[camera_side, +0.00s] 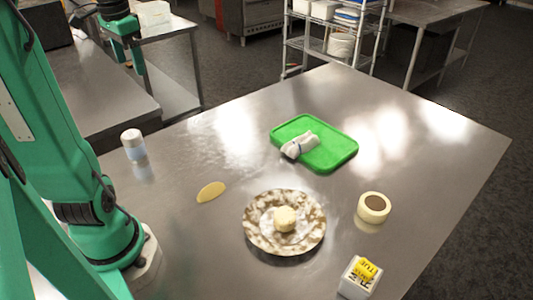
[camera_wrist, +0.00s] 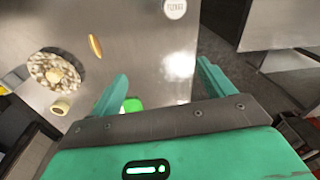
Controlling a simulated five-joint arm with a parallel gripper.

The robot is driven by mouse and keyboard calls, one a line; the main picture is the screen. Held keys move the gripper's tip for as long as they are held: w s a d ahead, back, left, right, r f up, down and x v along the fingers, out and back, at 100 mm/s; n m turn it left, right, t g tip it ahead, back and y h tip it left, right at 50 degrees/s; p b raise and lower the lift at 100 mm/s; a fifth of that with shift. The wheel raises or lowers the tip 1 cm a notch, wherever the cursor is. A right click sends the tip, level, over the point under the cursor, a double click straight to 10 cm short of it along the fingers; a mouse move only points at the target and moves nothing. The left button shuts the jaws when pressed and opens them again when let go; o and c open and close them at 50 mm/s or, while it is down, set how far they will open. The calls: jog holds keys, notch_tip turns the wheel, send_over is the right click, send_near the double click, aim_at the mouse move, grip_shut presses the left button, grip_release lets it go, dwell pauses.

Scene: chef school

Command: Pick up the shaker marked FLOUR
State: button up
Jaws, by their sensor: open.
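A small white shaker (camera_side: 132,138) with a pale blue lower part stands upright near the left edge of the steel table. In the wrist view, its round white top (camera_wrist: 174,8) shows at the upper edge with dark lettering too small to read surely. My gripper (camera_wrist: 162,72) is open and empty, its two green fingers spread. In the side view my gripper (camera_side: 128,58) hangs high at the upper left, above and beyond the shaker and well apart from it. The shaker's body is mostly hidden in the wrist view.
A patterned plate (camera_side: 255,241) holds a pale round lump. Around it are a yellow oval (camera_side: 211,192), a tape-like roll (camera_side: 374,207), a white box with yellow label (camera_side: 360,277), and a green board (camera_side: 335,156) bearing a rolled cloth (camera_side: 300,145). Bare table surrounds the shaker.

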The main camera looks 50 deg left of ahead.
send_over(129, 134)
jog(key=f, duration=0.1)
jog(key=shift+g+h, duration=0.3)
jog(key=shift+h, duration=0.1)
notch_tip(129, 134, down, 23)
jog(key=shift+d+r, duration=0.1)
jog(key=shift+f, duration=0.4)
jog(key=shift+w+f, duration=0.2)
jog(key=shift+f, duration=2.35)
jog(key=shift+c, duration=0.2)
jog(key=c, duration=1.1)
